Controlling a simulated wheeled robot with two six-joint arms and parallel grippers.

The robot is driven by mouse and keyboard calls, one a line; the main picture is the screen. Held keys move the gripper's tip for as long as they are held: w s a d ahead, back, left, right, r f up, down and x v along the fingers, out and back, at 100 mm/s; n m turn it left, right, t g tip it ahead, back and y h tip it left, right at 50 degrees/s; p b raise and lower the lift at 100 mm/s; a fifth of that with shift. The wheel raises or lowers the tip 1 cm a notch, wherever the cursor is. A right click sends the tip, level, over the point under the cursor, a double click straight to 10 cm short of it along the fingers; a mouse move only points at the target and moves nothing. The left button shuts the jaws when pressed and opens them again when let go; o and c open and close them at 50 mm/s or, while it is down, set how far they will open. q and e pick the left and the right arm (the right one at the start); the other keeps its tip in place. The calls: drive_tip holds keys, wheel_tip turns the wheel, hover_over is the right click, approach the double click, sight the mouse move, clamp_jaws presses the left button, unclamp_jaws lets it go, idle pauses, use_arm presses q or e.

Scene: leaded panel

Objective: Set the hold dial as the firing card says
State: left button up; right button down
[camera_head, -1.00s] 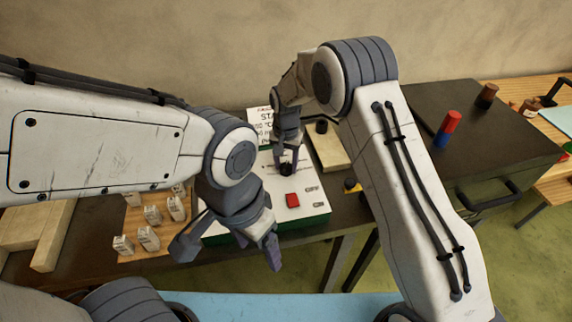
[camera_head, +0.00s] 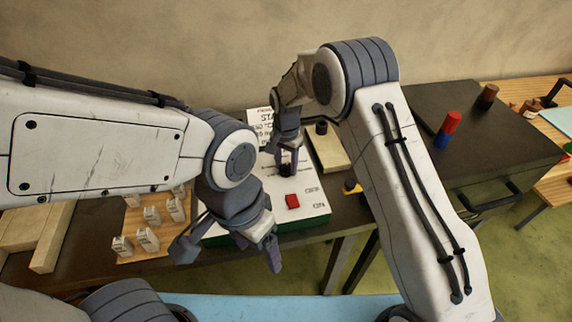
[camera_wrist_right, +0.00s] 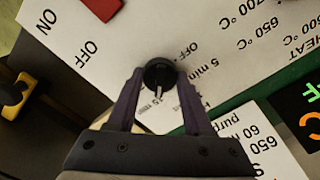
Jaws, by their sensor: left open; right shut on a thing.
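The hold dial (camera_wrist_right: 157,70) is a round black knob with a pale pointer mark on the white kiln control panel (camera_head: 262,208). My right gripper (camera_head: 288,164) is shut on this knob, one finger on each side in the right wrist view. There the pointer aims down between the fingers; "OFF" and "5 min" labels lie to its right, and a partly hidden label lies below. The firing card (camera_head: 262,124) stands behind the panel, and part of it shows in the wrist view (camera_wrist_right: 262,150), upside down with "650" readable. My left gripper (camera_head: 228,246) is open and empty before the panel.
A red switch (camera_head: 292,201) with ON and OFF labels sits on the panel near the dial. Several pale labelled pieces (camera_head: 148,238) stand on a wooden board at the left. A red and blue cylinder (camera_head: 447,130) stands on the dark cabinet at the right.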

sight(286, 165)
drive_tip(key=shift+c, duration=1.5)
unclamp_jaws()
drive_tip(key=shift+r, duration=0.1)
wheel_tip(286, 165, up, 9)
drive_tip(key=shift+r+b, duration=0.1)
drive_tip(key=shift+b, duration=0.95)
drive_tip(key=shift+r, duration=0.6)
